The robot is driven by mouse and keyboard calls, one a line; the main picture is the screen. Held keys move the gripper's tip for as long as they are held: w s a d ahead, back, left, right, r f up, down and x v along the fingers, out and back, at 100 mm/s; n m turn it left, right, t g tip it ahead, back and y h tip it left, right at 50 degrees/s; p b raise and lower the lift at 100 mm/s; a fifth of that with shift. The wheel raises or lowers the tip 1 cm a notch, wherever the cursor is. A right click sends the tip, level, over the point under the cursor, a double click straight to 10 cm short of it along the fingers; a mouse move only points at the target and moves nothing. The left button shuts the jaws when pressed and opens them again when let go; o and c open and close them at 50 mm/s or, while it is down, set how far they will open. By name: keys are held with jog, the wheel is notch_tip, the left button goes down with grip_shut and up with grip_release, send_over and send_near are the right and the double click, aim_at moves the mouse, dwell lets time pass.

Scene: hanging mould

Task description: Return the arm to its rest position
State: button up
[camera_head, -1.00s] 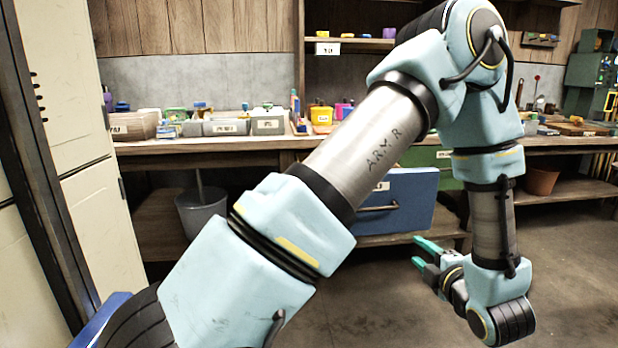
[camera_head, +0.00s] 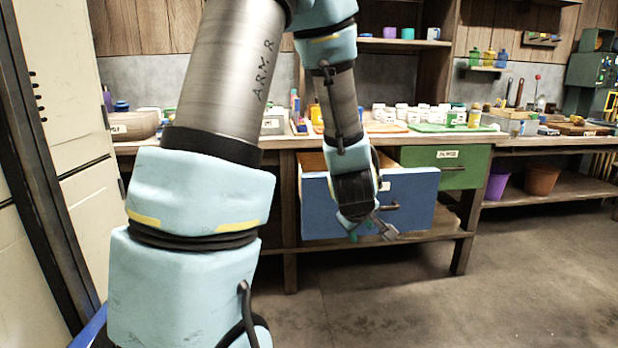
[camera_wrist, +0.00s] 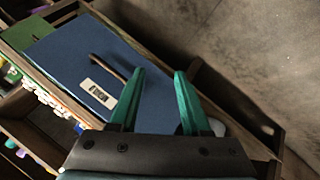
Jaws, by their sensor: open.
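My gripper (camera_head: 368,230) hangs low at the end of my bent arm, in front of the blue drawer (camera_head: 415,192) in the head view. In the wrist view my gripper (camera_wrist: 158,88) shows two green fingers spread apart with nothing between them. The blue drawer front (camera_wrist: 80,65), with its handle and white label, lies beyond the fingers there. I cannot tell the exact gap between fingers and drawer. My upper arm fills the left middle of the head view and hides part of the bench.
The blue drawer stands pulled out of the wooden workbench (camera_head: 290,225). A green drawer (camera_head: 450,165) is to its right. Several white containers stand on the benchtop. A pale cabinet (camera_head: 90,190) stands close at left. Purple (camera_head: 497,183) and brown (camera_head: 542,180) pots sit on the lower shelf. The right floor is clear.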

jog(key=s+a+r+m+g+y, duration=0.1)
jog(key=s+a+m+g, duration=0.25)
jog(key=s+a, duration=0.45)
jog(key=s+a+r+m+g+y, duration=0.1)
jog(key=s+a+m+g+y, duration=0.25)
jog(key=a, duration=0.75)
notch_tip(320, 180, up, 22)
jog(key=t+h+p, duration=0.1)
jog(key=h+p, duration=0.1)
jog(key=p, duration=2)
jog(key=shift+s+d, duration=0.15)
jog(key=shift+s, duration=0.2)
jog(key=shift+f, duration=0.1)
